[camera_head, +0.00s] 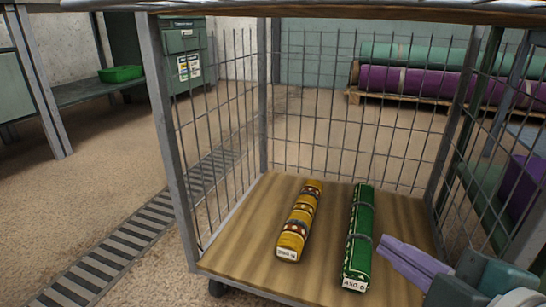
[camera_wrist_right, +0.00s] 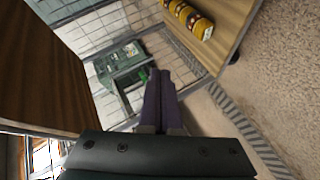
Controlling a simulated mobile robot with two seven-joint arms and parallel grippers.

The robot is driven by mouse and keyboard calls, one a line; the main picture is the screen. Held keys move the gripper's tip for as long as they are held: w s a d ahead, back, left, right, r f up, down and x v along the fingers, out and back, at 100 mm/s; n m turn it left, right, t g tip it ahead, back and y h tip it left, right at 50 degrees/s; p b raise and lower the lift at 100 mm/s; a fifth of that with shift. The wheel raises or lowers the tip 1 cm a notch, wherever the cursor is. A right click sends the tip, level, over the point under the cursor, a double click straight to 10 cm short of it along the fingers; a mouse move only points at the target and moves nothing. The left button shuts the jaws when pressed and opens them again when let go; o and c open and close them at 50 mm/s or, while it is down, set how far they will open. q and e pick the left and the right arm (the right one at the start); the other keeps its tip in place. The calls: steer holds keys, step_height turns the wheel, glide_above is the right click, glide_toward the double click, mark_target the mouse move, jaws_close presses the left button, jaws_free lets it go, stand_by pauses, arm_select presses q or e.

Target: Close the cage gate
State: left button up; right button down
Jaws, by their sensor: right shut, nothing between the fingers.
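The wire cage (camera_head: 178,150) stands in front of me, with grey posts, mesh sides and a wooden floor (camera_head: 235,235). The side facing me is open, and no gate lies across it. A mesh panel (camera_head: 490,120) stands on the right; I cannot tell if it is the gate or a fixed side. My right gripper (camera_head: 384,246), with purple fingers, is at the lower right by the cage's front right. Its fingers are together and empty; they also show in the right wrist view (camera_wrist_right: 158,78), pointing toward the mesh. My left gripper is out of view.
A yellow patterned roll (camera_head: 300,220) and a green roll (camera_head: 358,238) lie on the cage floor. Rolled rugs (camera_head: 415,80) lie on a pallet behind. A green cabinet (camera_head: 185,55) and bench (camera_head: 95,92) stand at left. A floor grate (camera_head: 130,235) runs beside the cage; floor there is clear.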

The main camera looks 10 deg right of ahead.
steer(key=s+a+r+n+t+y, duration=0.1)
steer(key=s+a+r+n+y, duration=0.2)
steer(key=n+y, duration=0.5)
steer(key=s+a+r+n+t+y, duration=0.1)
steer(key=s+r+n+t+y, duration=0.25)
steer(key=n, duration=0.75)
steer(key=s+a+r+n+g+y, duration=0.1)
steer(key=s+a+r+n+y, duration=0.2)
steer(key=n+y, duration=0.6)
steer(key=w+a+r, duration=0.2)
steer(key=w+r, duration=0.1)
steer(key=r, duration=0.3)
steer(key=w+a+r+n+h, duration=0.1)
steer(key=w+a+r, duration=0.1)
steer(key=r, duration=0.4)
steer(key=shift+w+a+p, duration=0.35)
steer(key=shift+w+p, duration=0.05)
steer(key=shift+w, duration=0.25)
